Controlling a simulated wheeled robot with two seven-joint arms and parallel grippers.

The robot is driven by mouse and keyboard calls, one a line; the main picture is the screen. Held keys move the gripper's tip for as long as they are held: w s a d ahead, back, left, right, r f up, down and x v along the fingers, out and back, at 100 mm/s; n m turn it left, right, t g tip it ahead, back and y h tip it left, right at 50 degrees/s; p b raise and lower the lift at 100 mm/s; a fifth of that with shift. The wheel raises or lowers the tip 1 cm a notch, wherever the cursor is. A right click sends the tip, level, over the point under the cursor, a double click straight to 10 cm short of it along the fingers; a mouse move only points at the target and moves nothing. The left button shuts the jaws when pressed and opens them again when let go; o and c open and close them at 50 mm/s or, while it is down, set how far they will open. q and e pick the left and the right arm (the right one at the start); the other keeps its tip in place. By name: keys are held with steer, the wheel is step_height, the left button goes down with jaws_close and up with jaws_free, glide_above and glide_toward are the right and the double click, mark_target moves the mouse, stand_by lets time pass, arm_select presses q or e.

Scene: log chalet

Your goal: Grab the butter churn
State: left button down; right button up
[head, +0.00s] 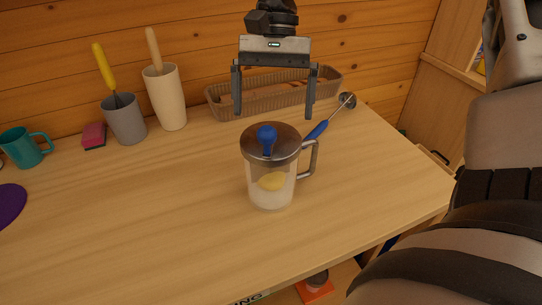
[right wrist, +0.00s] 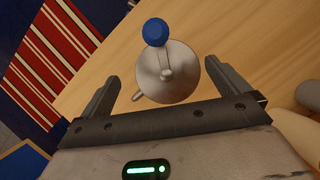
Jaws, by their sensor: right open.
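The butter churn (head: 272,187) is a clear jar with a metal lid, a blue crank knob and a metal side handle, with pale contents and a yellow lump inside. It stands upright on the wooden table. My right gripper (head: 273,116) is open and empty, pointing down above and behind the churn in the head view. In the right wrist view the churn's round lid (right wrist: 168,82) and blue knob appear between and beyond the open fingers. No contact with the churn is visible. My left gripper is not in view.
A long wicker basket (head: 222,110), a ladle with blue handle (head: 317,132), a cream vase (head: 165,100), a grey cup (head: 126,122), a pink sponge (head: 94,134), a teal mug (head: 22,148) and a purple disc (head: 9,203) lie around. The tabletop left of the churn is clear.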

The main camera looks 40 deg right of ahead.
mark_target(283, 165)
steer(key=shift+w+p+x, duration=0.1)
steer(key=shift+p+x, duration=0.2)
steer(key=shift+x, duration=1.65)
steer(key=shift+w+p+x, duration=0.15)
steer(key=shift+p+x, duration=0.15)
steer(key=shift+x, duration=1.6)
steer(key=c, duration=1.8)
steer(key=shift+o, duration=0.2)
steer(key=shift+w+r, duration=0.1)
